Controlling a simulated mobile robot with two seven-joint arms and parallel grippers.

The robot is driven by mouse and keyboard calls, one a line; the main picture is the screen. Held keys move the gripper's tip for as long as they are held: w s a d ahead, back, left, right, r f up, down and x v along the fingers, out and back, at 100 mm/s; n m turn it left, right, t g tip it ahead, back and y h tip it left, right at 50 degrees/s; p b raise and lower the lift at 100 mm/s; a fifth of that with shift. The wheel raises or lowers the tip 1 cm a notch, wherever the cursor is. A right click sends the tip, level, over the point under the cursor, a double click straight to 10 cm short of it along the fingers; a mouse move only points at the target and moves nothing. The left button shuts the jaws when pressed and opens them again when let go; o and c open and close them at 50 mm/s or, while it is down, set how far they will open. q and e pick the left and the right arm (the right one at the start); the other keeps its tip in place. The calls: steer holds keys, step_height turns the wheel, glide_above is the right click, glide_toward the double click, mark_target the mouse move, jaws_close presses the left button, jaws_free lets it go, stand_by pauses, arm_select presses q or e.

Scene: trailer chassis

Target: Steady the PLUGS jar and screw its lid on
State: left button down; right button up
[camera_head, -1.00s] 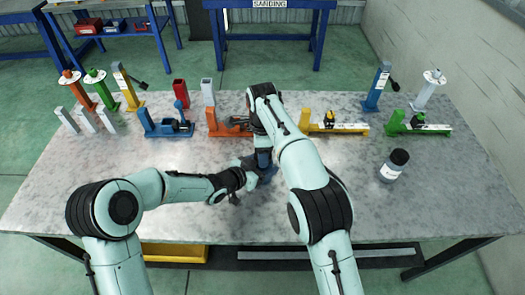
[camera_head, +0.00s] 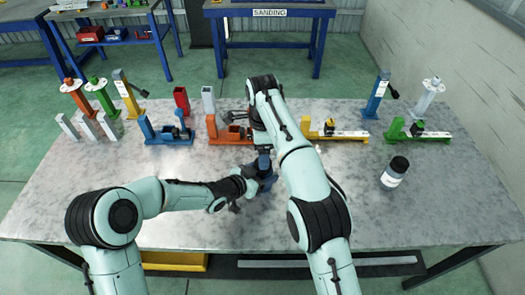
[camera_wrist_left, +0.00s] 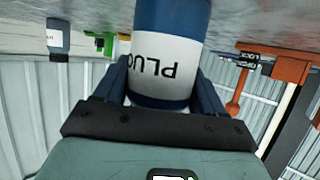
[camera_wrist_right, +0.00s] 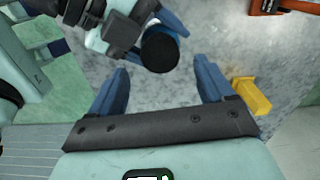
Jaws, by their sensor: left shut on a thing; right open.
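The PLUGS jar (camera_wrist_left: 168,62) is blue with a white label, and the label is upside down in the left wrist view. My left gripper (camera_head: 250,186) is shut around its side near the table's middle. In the right wrist view, a dark round lid-like top (camera_wrist_right: 160,48) shows on the jar, with a blue finger beside it. I cannot tell how tightly it sits. My right gripper (camera_wrist_right: 161,68) is open and empty above the jar, its fingers on either side of the dark top in that view. In the head view my right arm partly hides the jar.
Another jar (camera_head: 394,173) with a black lid and pale label stands at the right. Blue (camera_head: 168,133), orange (camera_head: 228,135), yellow (camera_head: 335,135) and green (camera_head: 418,134) fixtures line the back, with several posts. The front right tabletop is clear.

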steer(key=shift+c, duration=0.4)
steer(key=n, duration=0.5)
steer(key=shift+s+a+f, duration=0.15)
steer(key=shift+s+a, duration=0.05)
steer(key=shift+a, duration=0.2)
steer(key=n, duration=0.5)
steer(key=shift+s+a, duration=0.1)
steer(key=shift+a, duration=0.2)
steer(key=n, duration=0.5)
steer(key=shift+s+a, duration=0.1)
steer(key=shift+a, duration=0.05)
steer(key=n, duration=0.7)
steer(key=shift+a+r, duration=0.1)
steer(key=shift+r, duration=0.25)
steer(key=n, duration=0.4)
steer(key=shift+r, duration=0.25)
steer(key=n, duration=0.7)
steer(key=shift+d+r, duration=0.25)
steer(key=shift+r, duration=0.15)
steer(key=n, duration=0.6)
steer(key=shift+w+d+r, duration=0.25)
steer(key=shift+d+r, duration=0.1)
steer(key=shift+r, duration=0.05)
steer(key=n, duration=0.5)
steer(key=shift+w+d+r, duration=0.15)
steer(key=shift+d+r, duration=0.15)
steer(key=shift+d, duration=0.1)
